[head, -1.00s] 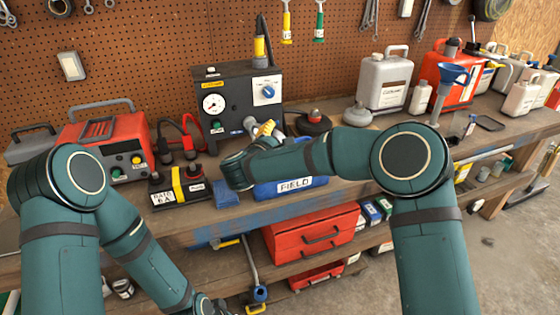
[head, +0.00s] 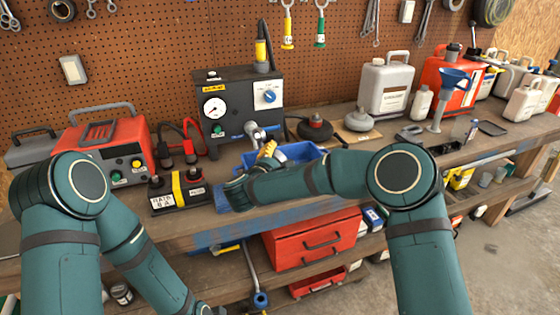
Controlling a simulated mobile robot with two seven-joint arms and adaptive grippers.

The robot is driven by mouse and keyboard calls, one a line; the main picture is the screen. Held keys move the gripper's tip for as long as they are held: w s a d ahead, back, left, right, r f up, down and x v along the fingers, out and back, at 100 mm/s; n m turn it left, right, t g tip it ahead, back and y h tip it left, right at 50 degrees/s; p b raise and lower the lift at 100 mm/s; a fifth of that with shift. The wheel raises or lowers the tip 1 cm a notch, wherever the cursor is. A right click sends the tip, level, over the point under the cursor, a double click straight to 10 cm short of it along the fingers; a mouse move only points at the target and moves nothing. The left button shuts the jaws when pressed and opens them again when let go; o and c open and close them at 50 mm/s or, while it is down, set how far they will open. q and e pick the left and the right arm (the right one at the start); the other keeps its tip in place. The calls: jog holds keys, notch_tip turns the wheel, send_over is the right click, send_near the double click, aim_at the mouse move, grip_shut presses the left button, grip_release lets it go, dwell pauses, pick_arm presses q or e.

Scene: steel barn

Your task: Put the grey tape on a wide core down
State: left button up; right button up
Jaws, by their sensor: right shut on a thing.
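My right arm reaches in from the right over the bench.
The blue bin (head: 302,150) lies partly behind my right forearm. A gauge box (head: 238,105), battery (head: 178,196) and red charger (head: 115,145) stand to the left. A dark disc (head: 315,128), grey weight-like thing (head: 358,119) and cans stand to the right. Blue-stained wood (head: 228,236) marks the front edge.

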jog(key=shift+f+b, duration=0.35)
jog(key=shift+b, duration=0.1)
jog(key=o, duration=1.2)
